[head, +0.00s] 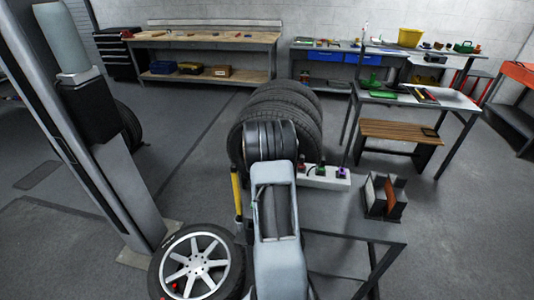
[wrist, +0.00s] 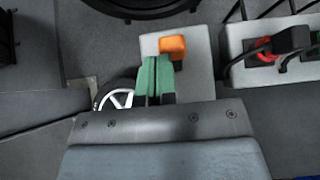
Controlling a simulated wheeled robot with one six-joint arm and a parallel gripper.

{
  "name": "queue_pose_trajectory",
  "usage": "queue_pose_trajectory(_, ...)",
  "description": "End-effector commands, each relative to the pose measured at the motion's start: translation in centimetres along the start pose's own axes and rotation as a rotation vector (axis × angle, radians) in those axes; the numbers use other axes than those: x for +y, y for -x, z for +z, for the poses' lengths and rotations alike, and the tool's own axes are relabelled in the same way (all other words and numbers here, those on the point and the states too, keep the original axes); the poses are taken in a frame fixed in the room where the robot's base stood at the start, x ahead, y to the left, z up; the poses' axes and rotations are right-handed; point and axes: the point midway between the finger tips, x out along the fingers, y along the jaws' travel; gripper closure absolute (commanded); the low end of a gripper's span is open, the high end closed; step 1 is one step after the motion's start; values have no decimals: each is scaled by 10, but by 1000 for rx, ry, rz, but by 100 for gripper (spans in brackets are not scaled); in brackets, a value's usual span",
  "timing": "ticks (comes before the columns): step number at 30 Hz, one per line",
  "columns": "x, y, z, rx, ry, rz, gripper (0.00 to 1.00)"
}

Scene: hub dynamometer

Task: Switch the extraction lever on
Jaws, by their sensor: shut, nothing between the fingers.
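An orange lever handle (wrist: 172,47) stands on a light grey box (wrist: 198,62) in the wrist view. I take it for the extraction lever. My gripper (wrist: 154,66) has green fingers, pressed together with nothing between them. The fingertips are just below the orange handle in the picture and overlap its lower left edge. I cannot tell whether they touch it. In the head view my own arm covers the middle, and neither the lever nor the fingers can be made out.
A white socket strip (head: 322,178) with several plugs stands right of my arm; it also shows in the wrist view (wrist: 240,74). Stacked tyres (head: 283,108) stand behind. A spoked wheel (head: 197,264) lies at lower left. A small divided holder (head: 384,197) is at right.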

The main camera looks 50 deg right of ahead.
Motion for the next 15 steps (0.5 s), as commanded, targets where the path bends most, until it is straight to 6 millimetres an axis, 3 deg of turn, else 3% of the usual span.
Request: queue_pose_trajectory(15,1,6,1,0,1,1,100)
